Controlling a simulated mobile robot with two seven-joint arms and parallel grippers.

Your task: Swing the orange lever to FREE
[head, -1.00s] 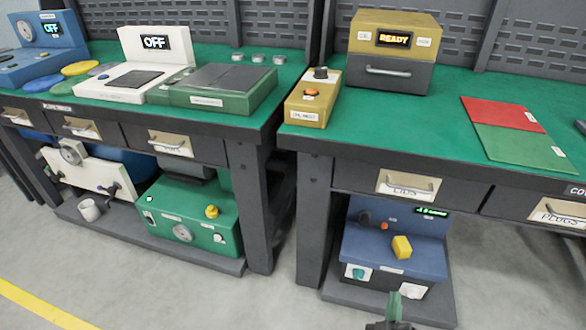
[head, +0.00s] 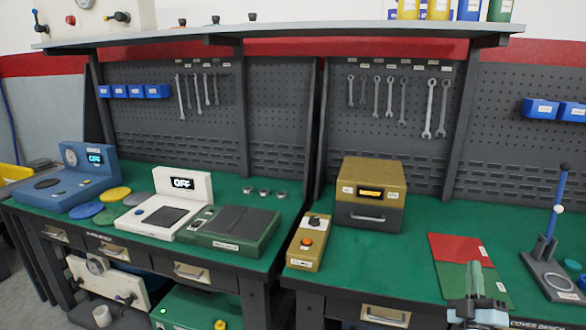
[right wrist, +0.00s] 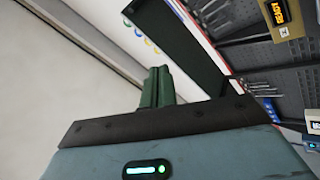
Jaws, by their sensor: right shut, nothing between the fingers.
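My right gripper (head: 475,268) is in the lower right of the head view, in front of the right bench, with its green fingers up. In the right wrist view its fingers (right wrist: 157,72) are together with nothing between them. No lever clearly marked FREE can be read. On the high shelf at top left, a pale panel (head: 85,20) carries small dark handles, one with an orange part (head: 120,17); it is too small to identify. My left gripper is out of view.
The right bench (head: 395,262) carries a brass box (head: 371,190) reading READY, a small yellow box (head: 307,243), a red and green mat (head: 455,246) and a blue-handled stand (head: 553,215). The left bench holds several devices. Wrenches hang on the pegboards.

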